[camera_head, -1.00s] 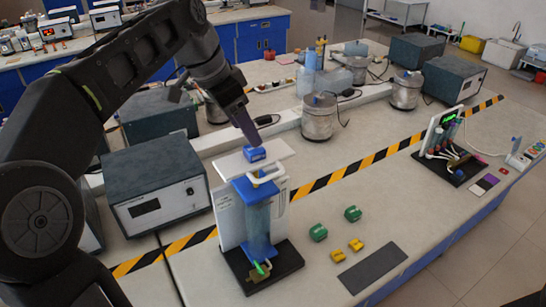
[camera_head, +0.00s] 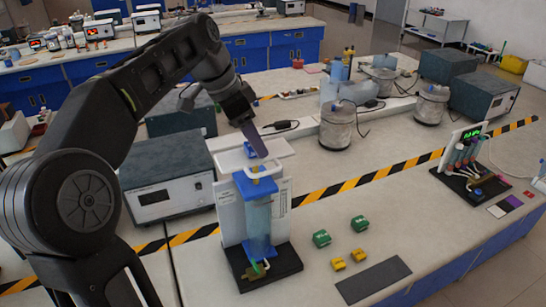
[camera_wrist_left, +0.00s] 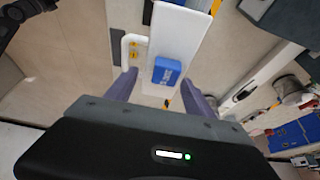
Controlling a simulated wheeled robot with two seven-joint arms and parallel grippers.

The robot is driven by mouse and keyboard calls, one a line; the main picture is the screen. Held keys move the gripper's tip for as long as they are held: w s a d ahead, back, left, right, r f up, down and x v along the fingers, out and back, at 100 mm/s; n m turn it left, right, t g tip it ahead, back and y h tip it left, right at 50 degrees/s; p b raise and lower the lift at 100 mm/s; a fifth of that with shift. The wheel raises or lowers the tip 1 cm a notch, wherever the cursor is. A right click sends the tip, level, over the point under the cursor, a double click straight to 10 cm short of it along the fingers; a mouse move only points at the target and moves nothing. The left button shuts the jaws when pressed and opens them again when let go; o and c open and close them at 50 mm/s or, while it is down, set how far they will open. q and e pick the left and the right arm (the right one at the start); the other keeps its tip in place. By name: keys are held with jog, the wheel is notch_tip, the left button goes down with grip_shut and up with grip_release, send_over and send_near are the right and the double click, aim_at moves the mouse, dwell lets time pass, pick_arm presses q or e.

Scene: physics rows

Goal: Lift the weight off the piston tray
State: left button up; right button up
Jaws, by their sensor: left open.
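The piston apparatus (camera_head: 258,228) is a clear blue cylinder on a black base, with a white panel behind it. Its white tray (camera_head: 281,148) is on top; the tray also shows in the wrist view (camera_wrist_left: 183,30). A small blue weight (camera_head: 249,149) sits on the tray, partly hidden by a finger in the head view. My left gripper (camera_head: 258,147) is at the tray. In the wrist view its two purple fingers (camera_wrist_left: 161,95) are apart, with the blue weight (camera_wrist_left: 167,71) between and just beyond their tips. Contact with the weight cannot be told. My right gripper is not in view.
Green blocks (camera_head: 321,239) and yellow blocks (camera_head: 338,264) lie on the bench right of the apparatus, near a dark pad (camera_head: 373,279). A grey instrument box (camera_head: 165,180) stands close on the left. Metal canisters (camera_head: 337,124) stand behind.

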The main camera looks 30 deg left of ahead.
pick_arm(q)
jog(key=shift+w+a+f, duration=0.2)
jog(key=shift+w+f, duration=0.15)
jog(key=shift+f, duration=0.4)
jog(key=shift+w+a+f, duration=0.1)
jog(key=shift+a, duration=0.1)
jog(key=shift+s+d+r, duration=0.1)
jog(key=shift+s+r, duration=0.15)
jog(key=shift+s, duration=0.05)
jog(key=shift+w, duration=0.1)
jog(key=shift+f, duration=0.1)
jog(key=shift+c, duration=0.2)
grip_shut()
